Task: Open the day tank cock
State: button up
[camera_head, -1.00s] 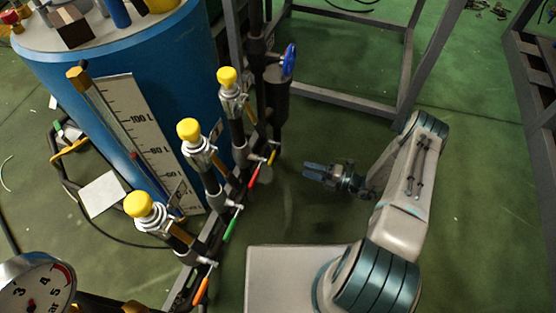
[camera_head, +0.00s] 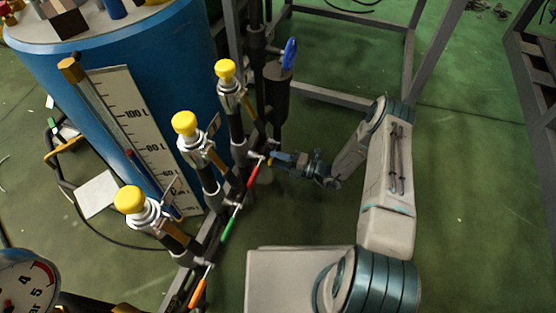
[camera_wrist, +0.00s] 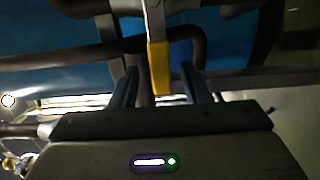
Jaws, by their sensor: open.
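A row of small cocks with coloured levers runs along the pipe in front of the blue tank (camera_head: 140,90). The far one has a yellow lever (camera_head: 270,161), mostly hidden by my fingers in the head view. In the wrist view the yellow lever (camera_wrist: 159,68) hangs between my two fingers, with a gap on each side. My gripper (camera_head: 278,158) is open around it; it also shows in the wrist view (camera_wrist: 161,80). The other levers are red (camera_head: 253,175), green (camera_head: 230,224) and orange (camera_head: 197,293). No label shows which is the day tank's.
Valves with yellow caps (camera_head: 184,123) rise above the pipe, left of my gripper. A grey steel frame (camera_head: 335,97) is at the back.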

grip_shut()
